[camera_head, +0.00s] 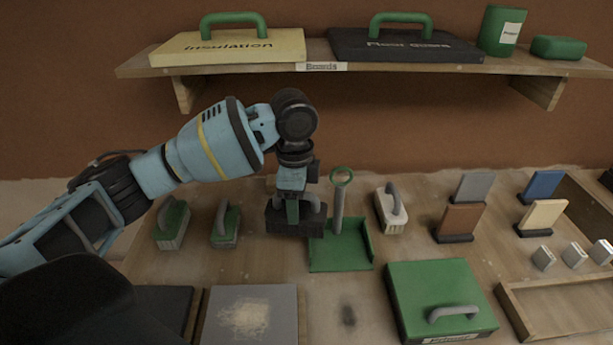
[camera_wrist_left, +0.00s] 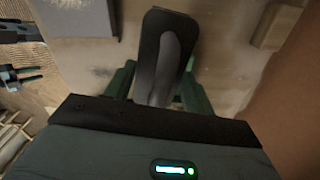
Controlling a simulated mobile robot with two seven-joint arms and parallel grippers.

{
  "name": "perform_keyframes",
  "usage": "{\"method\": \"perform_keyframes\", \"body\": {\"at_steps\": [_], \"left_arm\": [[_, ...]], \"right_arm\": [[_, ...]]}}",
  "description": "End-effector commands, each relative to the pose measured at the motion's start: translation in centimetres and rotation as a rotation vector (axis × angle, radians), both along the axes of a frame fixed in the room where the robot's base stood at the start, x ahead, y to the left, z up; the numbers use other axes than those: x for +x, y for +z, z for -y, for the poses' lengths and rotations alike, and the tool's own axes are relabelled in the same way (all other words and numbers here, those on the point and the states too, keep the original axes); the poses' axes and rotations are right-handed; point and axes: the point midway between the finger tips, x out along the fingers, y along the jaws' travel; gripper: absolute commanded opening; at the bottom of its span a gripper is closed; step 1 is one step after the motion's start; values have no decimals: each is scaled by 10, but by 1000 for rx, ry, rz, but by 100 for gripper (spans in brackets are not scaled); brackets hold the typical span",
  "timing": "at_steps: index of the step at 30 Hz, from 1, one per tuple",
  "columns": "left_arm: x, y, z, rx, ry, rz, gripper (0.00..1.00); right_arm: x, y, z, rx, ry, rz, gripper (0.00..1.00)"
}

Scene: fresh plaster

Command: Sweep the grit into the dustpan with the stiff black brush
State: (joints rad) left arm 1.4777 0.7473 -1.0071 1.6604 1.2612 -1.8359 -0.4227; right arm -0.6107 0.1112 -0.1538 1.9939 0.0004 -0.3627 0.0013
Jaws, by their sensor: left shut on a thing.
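The stiff black brush (camera_head: 282,221), with a grey handle (camera_wrist_left: 165,62), is held in my left gripper (camera_head: 295,205). In the left wrist view the gripper's green fingers (camera_wrist_left: 158,88) close on both sides of the handle. The brush is upright just left of the green dustpan (camera_head: 338,262), overlapping its left edge in the head view; I cannot tell whether they touch. The dustpan's grey handle with a green ring stands up at its back. Pale grit (camera_head: 246,316) lies heaped on a grey board (camera_head: 285,325) at the front. My right gripper is out of view.
Two green brushes (camera_head: 173,224) stand left of the black brush, and a white one (camera_head: 393,212) right of the dustpan. A green lidded box (camera_head: 432,283) and a wooden tray (camera_head: 508,300) are at front right. A shelf (camera_head: 330,69) spans the back wall.

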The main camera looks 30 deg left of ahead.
Motion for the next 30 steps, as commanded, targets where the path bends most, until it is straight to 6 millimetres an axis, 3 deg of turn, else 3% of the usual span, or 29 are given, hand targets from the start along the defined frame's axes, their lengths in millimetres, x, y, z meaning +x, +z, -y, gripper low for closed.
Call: {"method": "perform_keyframes", "body": {"at_steps": [18,24,30], "left_arm": [[-48,0,46,-5,944,-5,36],[-59,0,54,-5,1136,-6,36],[-62,-1,56,-4,1202,-7,36]], "right_arm": [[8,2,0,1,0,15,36],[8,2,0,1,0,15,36],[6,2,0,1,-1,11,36]]}}
